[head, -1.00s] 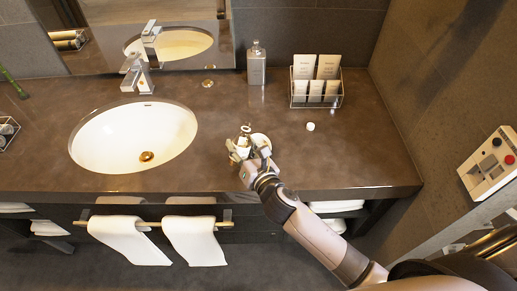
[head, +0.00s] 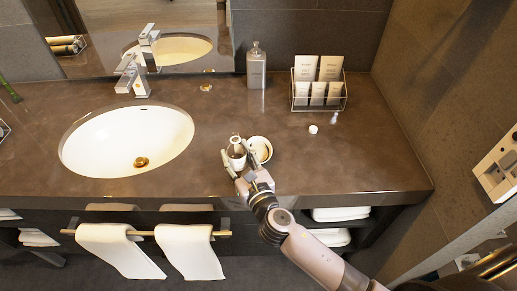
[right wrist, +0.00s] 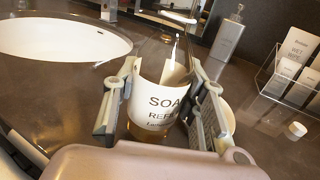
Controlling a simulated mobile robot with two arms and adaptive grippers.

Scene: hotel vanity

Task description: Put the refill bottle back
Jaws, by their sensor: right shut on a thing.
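The refill bottle (head: 237,150) stands upright on the counter, or just above it, to the right of the sink; I cannot tell if its base touches. In the right wrist view the bottle (right wrist: 160,100) is a clear container with amber content and a white label reading "SOA… REFI…". My right gripper (head: 238,164) is shut on it, with one finger on each side; the fingers also show in the right wrist view (right wrist: 160,112). My left gripper is not in view.
A round white dish (head: 259,149) sits close right of the bottle. A white cap (head: 313,129) and a small bottle (head: 334,118) lie farther right. The sink (head: 126,143) is left.

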